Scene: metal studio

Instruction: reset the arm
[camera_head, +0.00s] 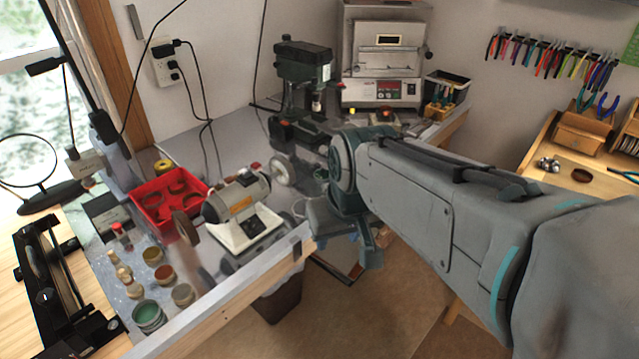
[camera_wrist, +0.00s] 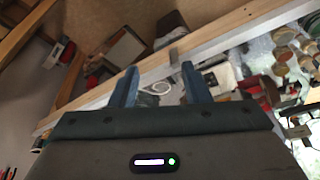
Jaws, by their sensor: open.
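My gripper (camera_wrist: 158,88) shows in the wrist view with its two blue-grey fingers apart and nothing between them. In the head view my arm reaches in from the right, and my gripper (camera_head: 366,250) hangs at its end beside the front edge of the grey workbench (camera_head: 235,297). The fingers are partly hidden there by the wrist. In the wrist view the bench edge (camera_wrist: 110,95) runs slantwise behind the fingers.
On the bench stand a bench grinder (camera_head: 240,205), a red tray (camera_head: 165,200), several small jars (camera_head: 148,316), a drill press (camera_head: 303,80) and a small kiln (camera_head: 382,60). A dark bin (camera_head: 277,300) stands below the edge. A wooden workbench (camera_head: 560,180) is at the right. Floor shows between.

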